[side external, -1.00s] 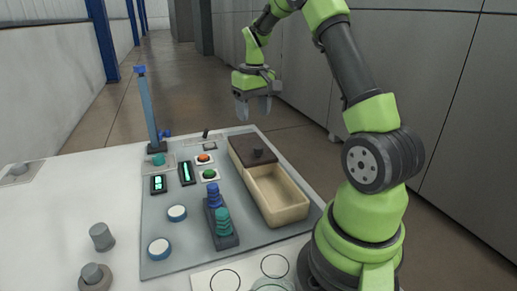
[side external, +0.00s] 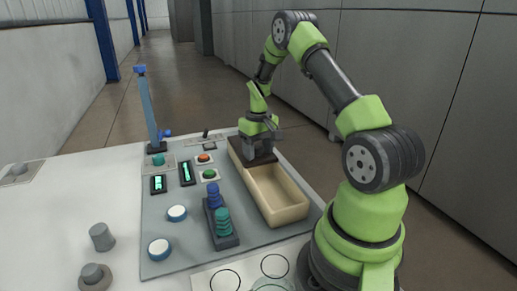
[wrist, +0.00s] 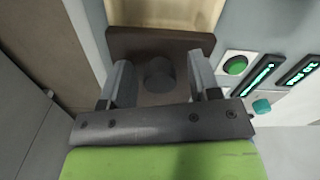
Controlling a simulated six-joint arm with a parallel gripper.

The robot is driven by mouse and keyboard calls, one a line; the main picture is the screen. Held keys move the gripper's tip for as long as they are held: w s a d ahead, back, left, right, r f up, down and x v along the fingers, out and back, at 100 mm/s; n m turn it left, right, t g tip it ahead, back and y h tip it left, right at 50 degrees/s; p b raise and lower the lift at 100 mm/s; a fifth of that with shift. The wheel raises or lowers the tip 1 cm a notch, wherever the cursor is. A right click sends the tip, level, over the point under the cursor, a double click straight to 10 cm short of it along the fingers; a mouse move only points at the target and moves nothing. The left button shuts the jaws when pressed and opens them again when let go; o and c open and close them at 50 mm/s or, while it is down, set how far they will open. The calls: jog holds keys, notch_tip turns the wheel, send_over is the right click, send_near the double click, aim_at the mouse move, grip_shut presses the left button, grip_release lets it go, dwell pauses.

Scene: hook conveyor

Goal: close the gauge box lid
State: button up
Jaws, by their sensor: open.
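The gauge box (side external: 288,211) is a long tan open box on the grey panel. Its dark brown lid (side external: 264,158) covers only the far end, and the near part is open. In the wrist view the brown lid (wrist: 122,41) carries a round dark knob (wrist: 160,74). My gripper (wrist: 162,82) is open, with one finger on each side of the knob and a gap to it. In the side view my gripper (side external: 258,150) is low over the lid and hides the knob.
Left of the box are a green button (side external: 209,174), a red button (side external: 204,158) and lit displays (side external: 187,172). A dark holder (side external: 226,241) with blue and green knobs stands near the box. A blue post (side external: 149,105) rises at the far left.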

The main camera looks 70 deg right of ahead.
grip_shut()
jog(key=s+a, duration=1.2)
jog(key=shift+s+a, duration=0.35)
grip_release()
notch_tip(320, 180, up, 10)
dwell(0.8)
dwell(0.4)
